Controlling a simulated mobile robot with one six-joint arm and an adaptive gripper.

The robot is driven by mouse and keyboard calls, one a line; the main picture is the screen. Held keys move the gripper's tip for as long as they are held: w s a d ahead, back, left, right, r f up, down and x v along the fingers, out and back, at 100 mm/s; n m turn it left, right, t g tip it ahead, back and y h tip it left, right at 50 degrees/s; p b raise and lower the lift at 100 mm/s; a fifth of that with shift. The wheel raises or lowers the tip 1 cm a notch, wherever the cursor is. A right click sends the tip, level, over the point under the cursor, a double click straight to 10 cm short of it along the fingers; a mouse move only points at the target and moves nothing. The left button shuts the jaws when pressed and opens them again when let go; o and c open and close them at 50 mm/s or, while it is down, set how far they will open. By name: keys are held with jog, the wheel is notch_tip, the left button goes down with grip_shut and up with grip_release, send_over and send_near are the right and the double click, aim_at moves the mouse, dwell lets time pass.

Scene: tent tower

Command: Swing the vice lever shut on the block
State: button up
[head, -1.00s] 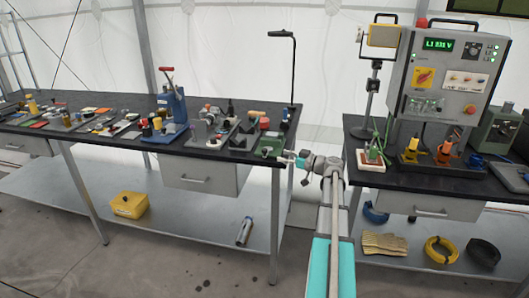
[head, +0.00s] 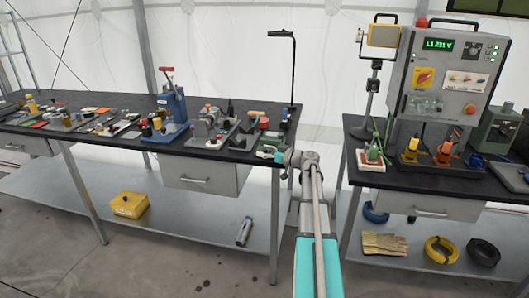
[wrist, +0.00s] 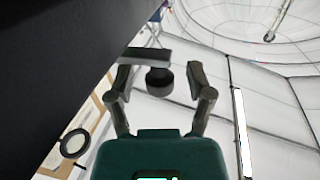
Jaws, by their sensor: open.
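A small green fixture (head: 271,140), which seems to be the vice, stands at the right end of the left bench. Its lever and the block cannot be told apart in the head view. My gripper (head: 278,155) is at the bench's right front corner, just in front of the fixture. In the wrist view my gripper (wrist: 158,78) has its two fingers spread apart. A dark round knob (wrist: 158,82) under a flat dark bar shows between the fingers; it may be the lever's end. I cannot tell whether the fingers touch it.
The left bench (head: 90,123) carries several trays and tools, with a blue press (head: 172,108) and a lamp post (head: 293,75) behind. A right bench (head: 440,185) holds an electrical panel (head: 445,75). A floor gap separates the benches. In the wrist view a large dark surface fills the upper left.

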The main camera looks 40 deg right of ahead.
grip_shut()
